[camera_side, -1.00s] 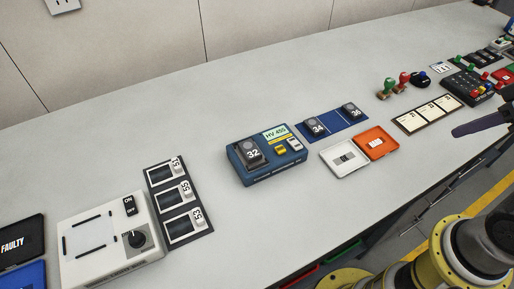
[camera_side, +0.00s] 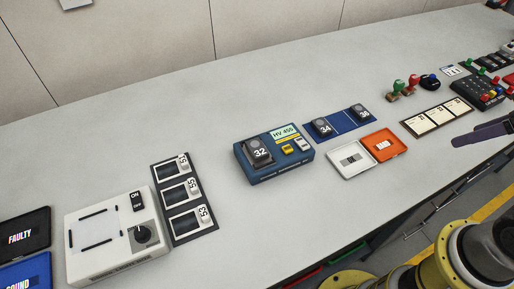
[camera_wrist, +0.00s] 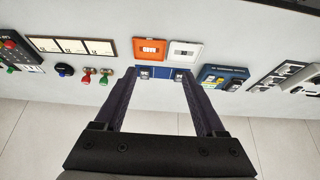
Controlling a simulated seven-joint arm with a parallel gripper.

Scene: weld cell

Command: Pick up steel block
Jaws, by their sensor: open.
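No single item is clearly marked as the steel block. Dark grey blocks with round faces and number tags are the likely candidates. Block 32 (camera_side: 257,150) sits on a blue HV 455 instrument (camera_side: 276,170). Block 34 (camera_side: 322,126) and block 36 (camera_side: 362,111) lie on a blue mat (camera_side: 343,122). In the wrist view the mat (camera_wrist: 161,73) shows between my fingertips. My gripper (camera_wrist: 157,76) is open with nothing between its fingers. In the side view my gripper (camera_side: 460,142) enters from the right edge, apart from the blocks.
A white tray (camera_side: 350,160) and an orange tray (camera_side: 384,146) lie in front of the mat. A dark card rack (camera_side: 437,119), stamps (camera_side: 413,84) and a keypad (camera_side: 478,91) are to the right. A white switch box (camera_side: 115,235) is at left. The table's back is clear.

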